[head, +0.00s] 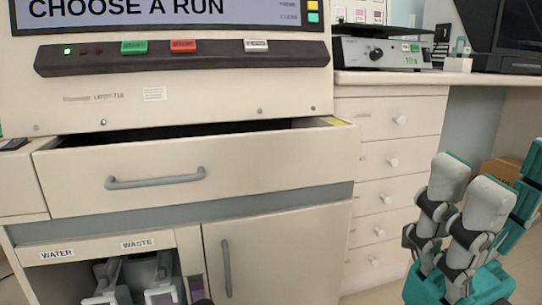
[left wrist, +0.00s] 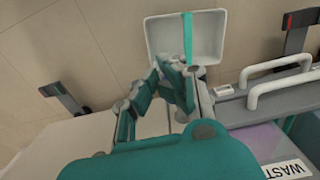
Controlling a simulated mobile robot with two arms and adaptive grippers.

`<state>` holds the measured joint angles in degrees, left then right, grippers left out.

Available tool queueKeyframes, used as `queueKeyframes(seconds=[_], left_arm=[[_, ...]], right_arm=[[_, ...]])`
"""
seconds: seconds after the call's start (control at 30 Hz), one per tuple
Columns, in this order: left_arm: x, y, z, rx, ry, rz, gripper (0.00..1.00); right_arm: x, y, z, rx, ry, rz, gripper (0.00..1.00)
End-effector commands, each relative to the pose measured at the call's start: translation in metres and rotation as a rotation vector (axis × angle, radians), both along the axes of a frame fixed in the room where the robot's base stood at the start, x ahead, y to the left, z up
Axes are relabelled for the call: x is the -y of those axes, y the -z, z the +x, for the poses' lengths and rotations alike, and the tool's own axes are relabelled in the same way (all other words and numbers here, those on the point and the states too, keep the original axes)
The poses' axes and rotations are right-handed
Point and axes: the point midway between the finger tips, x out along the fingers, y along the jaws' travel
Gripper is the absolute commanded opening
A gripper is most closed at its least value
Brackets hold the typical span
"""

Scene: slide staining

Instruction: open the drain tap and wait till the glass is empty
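In the left wrist view, my left gripper (left wrist: 174,72) reaches down with its fingers drawn together. I see nothing clearly held between them. Beyond the fingertips is a white, open box-like tray (left wrist: 214,30), crossed by a narrow teal strip (left wrist: 188,30). My left gripper is not clearly visible in the head view. My right gripper (head: 470,178) is at the lower right of the head view, fingers up, apart and empty. I cannot make out a drain tap or a glass in either view.
The staining machine (head: 220,90) reads "CHOOSE A RUN". Its drawer (head: 250,165) stands slightly open. Below are compartments labelled WATER (head: 57,254) and WASTE (head: 137,243), with handled containers inside. A WASTE-labelled container (left wrist: 265,140) is right of my left gripper. Drawers (head: 395,160) stand at right.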

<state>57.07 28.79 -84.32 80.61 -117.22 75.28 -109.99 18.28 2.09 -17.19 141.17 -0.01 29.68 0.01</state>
Motion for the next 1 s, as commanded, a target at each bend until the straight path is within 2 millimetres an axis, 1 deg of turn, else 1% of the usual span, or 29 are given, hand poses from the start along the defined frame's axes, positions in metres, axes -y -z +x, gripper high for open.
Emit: queueKeyframes(seconds=[0.03,0.57,1.0], left_arm=[[0.001,0.003,-0.003,-0.007,0.003,-0.001,0.0],[-0.002,0.002,0.0,-0.005,0.001,0.002,0.0],[-0.01,0.001,-0.004,-0.004,0.0,0.003,0.0]], right_arm=[[0.0,0.0,0.0,0.0,0.0,0.0,0.57],[0.0,0.0,-0.001,0.003,0.0,-0.001,0.57],[0.0,-0.001,-0.001,0.004,0.0,0.0,0.57]])
